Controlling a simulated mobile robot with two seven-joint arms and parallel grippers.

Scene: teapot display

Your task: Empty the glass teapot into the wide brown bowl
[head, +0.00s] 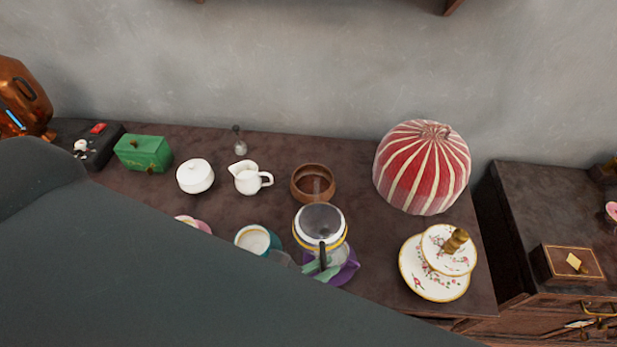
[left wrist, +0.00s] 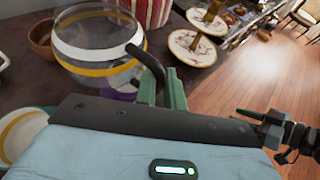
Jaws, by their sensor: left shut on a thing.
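The glass teapot (head: 334,236) has a yellow band, a dark round top and a black handle. It looks roughly upright; I cannot tell whether it is lifted. My left gripper (head: 322,268) is shut on its handle; the left wrist view shows the green fingers (left wrist: 162,92) at the black handle, beside the glass body (left wrist: 95,45). The wide brown bowl (head: 298,190) stands just behind the teapot, and a see-through part, perhaps the spout, overlaps it. The bowl also shows in the left wrist view (left wrist: 40,36). My right gripper (left wrist: 270,130) seems to show at the right there, its jaws unclear.
A purple thing (head: 347,270) is under the teapot. A teal cup (head: 253,240), a white jug (head: 247,177) and a white lidded pot (head: 195,176) are to the left. A red striped dome (head: 422,167) and a tiered plate stand (head: 425,285) are to the right.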

